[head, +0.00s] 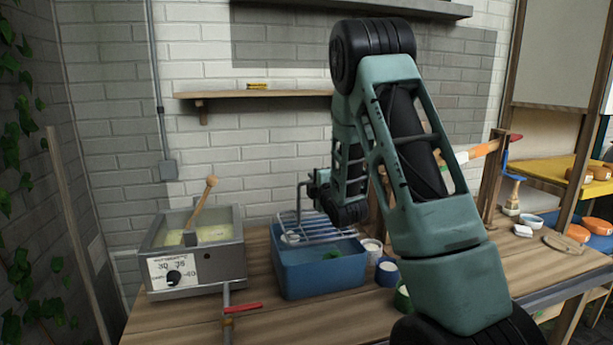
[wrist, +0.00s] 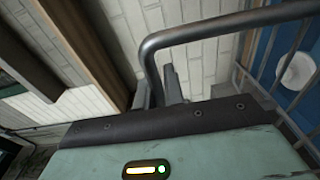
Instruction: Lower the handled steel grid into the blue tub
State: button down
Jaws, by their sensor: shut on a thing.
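The steel grid (head: 322,230) is a rack of thin parallel bars with a tall bent handle. In the head view it sits over the top of the blue tub (head: 318,279), slightly tilted; I cannot tell whether it touches the rim. My gripper (head: 318,188) is at the handle's upper end, shut on it. In the wrist view the grey handle (wrist: 215,28) crosses in front of my gripper (wrist: 172,88), and the grid's bars (wrist: 287,118) show at the right. A small white round thing (wrist: 296,70) shows beyond the bars. My arm hides the area right of the grid.
A metal vat (head: 195,255) with a wooden-handled tool stands left of the tub. A red-handled clamp (head: 242,308) is at the front edge. Small round containers (head: 387,272) stand close to the tub's right. A wall shelf (head: 262,94) is above.

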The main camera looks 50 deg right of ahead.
jog(key=b, duration=0.3)
send_over(313, 219)
jog(key=shift+w+d+f, duration=0.1)
jog(key=shift+w+f, duration=0.05)
jog(key=shift+f, duration=2.5)
jog(key=shift+f+b, duration=3.3)
jog(key=shift+b, duration=0.25)
jog(key=c, duration=1.4)
grip_release()
jog(key=shift+f, duration=0.1)
